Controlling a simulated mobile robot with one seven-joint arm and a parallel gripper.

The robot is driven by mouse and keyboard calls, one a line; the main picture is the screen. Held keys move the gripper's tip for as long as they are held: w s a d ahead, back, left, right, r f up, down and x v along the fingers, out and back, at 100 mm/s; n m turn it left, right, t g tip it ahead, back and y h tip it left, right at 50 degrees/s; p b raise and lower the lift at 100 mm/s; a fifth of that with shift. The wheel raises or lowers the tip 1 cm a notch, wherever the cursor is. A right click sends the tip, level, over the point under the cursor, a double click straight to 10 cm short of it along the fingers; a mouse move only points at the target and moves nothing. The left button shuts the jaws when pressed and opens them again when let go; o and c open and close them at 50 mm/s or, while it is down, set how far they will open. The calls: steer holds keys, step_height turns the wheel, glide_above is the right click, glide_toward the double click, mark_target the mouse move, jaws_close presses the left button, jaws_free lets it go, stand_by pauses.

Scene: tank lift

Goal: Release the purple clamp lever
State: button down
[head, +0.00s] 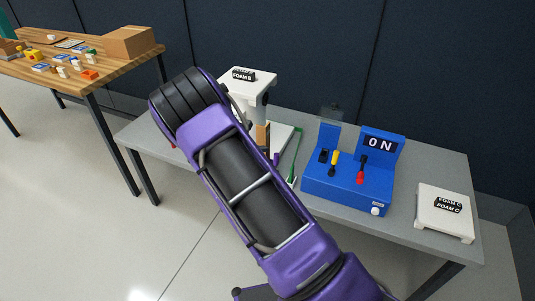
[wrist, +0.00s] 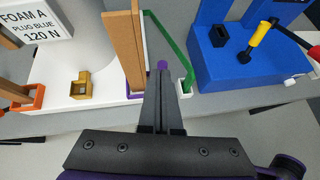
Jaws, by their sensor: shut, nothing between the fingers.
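The purple clamp lever shows as a small purple knob (wrist: 162,64) in the wrist view, just at my fingertips; the rest of it is hidden behind the fingers. In the head view a small purple piece (head: 276,158) shows beside my arm, probably the same lever. My gripper (wrist: 162,76) is shut and empty, its tips close to or touching the knob; I cannot tell which. A purple bracket (wrist: 135,94) sits at the foot of a wooden post (wrist: 124,45), left of the fingers. In the head view my arm hides the gripper.
A green bar (wrist: 168,42) stands right of the fingers, its foot in a white holder. Farther right is a blue control box (head: 340,188) reading "ON", with small levers. A white base (wrist: 60,55) with an orange clamp (wrist: 25,99) lies left. A FOAM C block (head: 445,212) stands far right.

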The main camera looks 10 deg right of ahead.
steer(key=r, duration=0.1)
steer(key=s+a+r, duration=0.1)
steer(key=a+r, duration=0.1)
steer(key=r, duration=0.1)
steer(key=shift+s+r, duration=0.1)
steer(key=shift+s, duration=0.1)
steer(key=shift+d, duration=0.1)
